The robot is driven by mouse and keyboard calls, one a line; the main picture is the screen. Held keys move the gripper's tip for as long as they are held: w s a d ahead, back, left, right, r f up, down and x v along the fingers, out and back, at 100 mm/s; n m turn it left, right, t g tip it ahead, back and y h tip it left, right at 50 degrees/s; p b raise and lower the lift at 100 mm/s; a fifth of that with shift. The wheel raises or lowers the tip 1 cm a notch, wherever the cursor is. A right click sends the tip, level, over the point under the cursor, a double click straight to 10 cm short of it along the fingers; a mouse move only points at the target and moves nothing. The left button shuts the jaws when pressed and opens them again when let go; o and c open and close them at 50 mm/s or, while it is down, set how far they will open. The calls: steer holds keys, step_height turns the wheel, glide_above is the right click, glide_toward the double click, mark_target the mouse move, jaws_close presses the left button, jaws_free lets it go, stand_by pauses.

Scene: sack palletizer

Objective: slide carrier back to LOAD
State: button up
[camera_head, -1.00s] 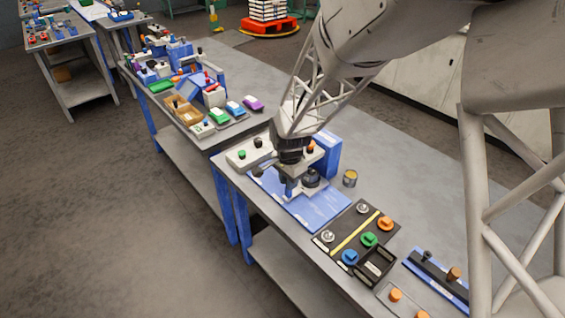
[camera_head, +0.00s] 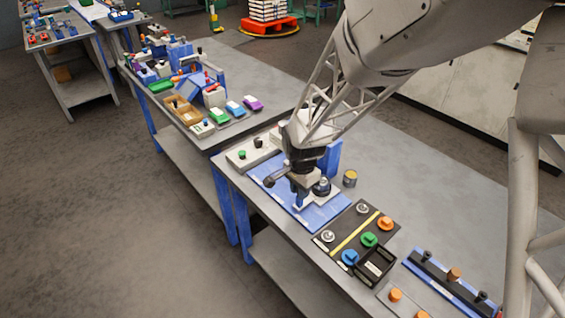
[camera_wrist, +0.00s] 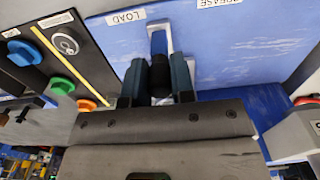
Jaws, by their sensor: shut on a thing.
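My gripper (camera_wrist: 160,88) is shut on a black knob (camera_wrist: 160,66), one finger on each side of it. In the head view my gripper (camera_head: 304,190) is low over a blue plate (camera_head: 262,174). The carrier (camera_head: 318,200) appears as a pale block on the plate, with a dark round part on it; my wrist partly hides it. In the wrist view a pale part (camera_wrist: 168,36) of the carrier shows beyond the knob, beside the LOAD label (camera_wrist: 126,17). A second label (camera_wrist: 220,3) is further right, cut by the frame edge. The knob's base is hidden.
A black panel (camera_head: 340,240) with a yellow stripe and coloured knobs lies in front of the plate. A small yellow-topped tin (camera_head: 350,178) stands to the right. A pale box (camera_head: 250,152) with a green button is behind left.

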steer(key=shift+s+d, duration=1.3)
steer(key=shift+d, duration=0.05)
steer(key=o, duration=1)
steer(key=shift+r, duration=1.2)
steer(key=shift+r, duration=1)
steer(key=shift+r, duration=0.1)
step_height(320, 180, up, 3)
steer(key=shift+r, duration=0.2)
